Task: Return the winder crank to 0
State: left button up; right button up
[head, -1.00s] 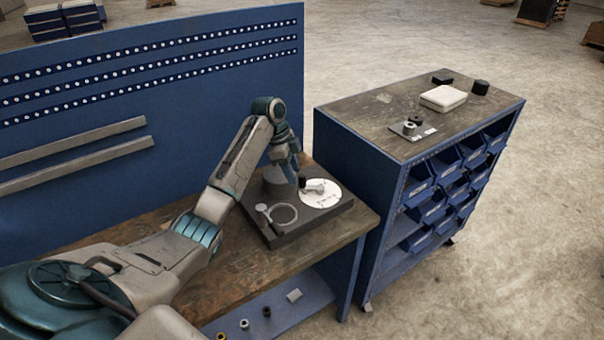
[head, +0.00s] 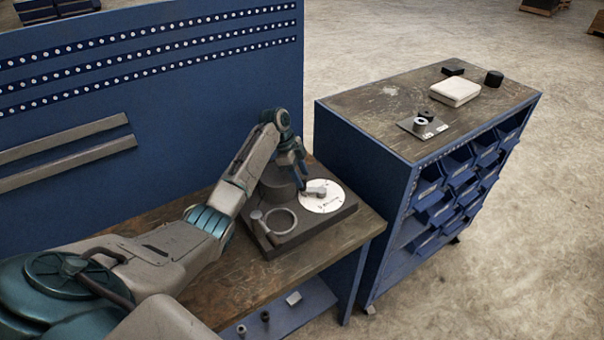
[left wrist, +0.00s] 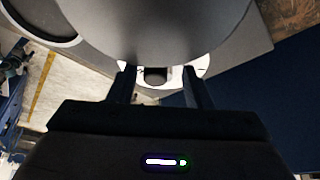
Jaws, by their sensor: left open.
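The winder unit is a dark base (head: 318,222) on the bench. It carries a white dial (head: 327,204) with small dark marks and a short grey crank (head: 316,187) lying across it. My left gripper (head: 303,181) is over the dial's left part, at the crank's knob end. In the left wrist view its two fingers (left wrist: 158,92) are apart, with a dark round knob (left wrist: 156,76) showing between them and the white dial beyond. I cannot tell whether either finger touches the knob. The dial's marks are too small to read. My right gripper is out of view.
A dark cylinder (head: 276,186) stands behind the dial, close to my left gripper. A grey ring (head: 281,222) and a small lever (head: 257,215) sit at the base's left. A blue bin cabinet (head: 372,165) stands to the right. Bare bench top (head: 237,270) lies in front.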

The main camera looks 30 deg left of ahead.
pick_arm(q)
jog(key=shift+s+d+f, duration=0.2)
jog(key=shift+d+f, duration=0.2)
jog(key=shift+d, duration=0.1)
jog(key=shift+f, duration=0.1)
jog(key=shift+w+a, duration=0.1)
jog(key=shift+c, duration=1.2)
grip_shut()
